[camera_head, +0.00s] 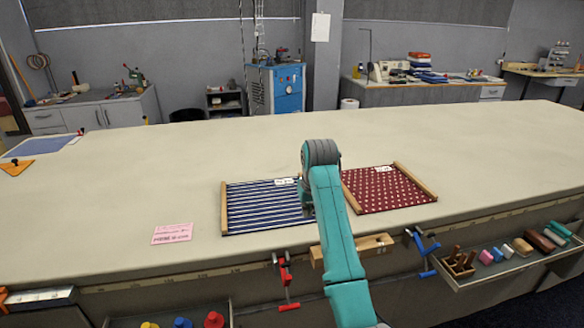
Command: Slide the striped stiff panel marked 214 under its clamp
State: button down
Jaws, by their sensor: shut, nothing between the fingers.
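A navy-and-white striped panel (262,207) lies flat on the table with a small white label (286,181) at its far right; the print is too small to read. A wooden bar (224,208) runs along its left edge. My gripper (307,208) is at the panel's right side, pointing down and mostly hidden by my teal arm; it is shut with nothing held. Whether it touches the panel cannot be told. A red clamp (285,281) hangs at the table's front edge below the striped panel. A blue clamp (422,252) hangs farther right.
A red dotted panel (385,190) with a wooden bar (415,181) lies right of my arm. A pink note (172,233) lies at left front. A wooden block (372,245) is at the front edge. The cloth table (240,145) is clear behind the panels.

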aim_at(257, 206)
jog(key=i+j, duration=0.15)
jog(key=i, duration=0.5)
jog(key=i+j, duration=0.15)
jog(key=i, duration=0.5)
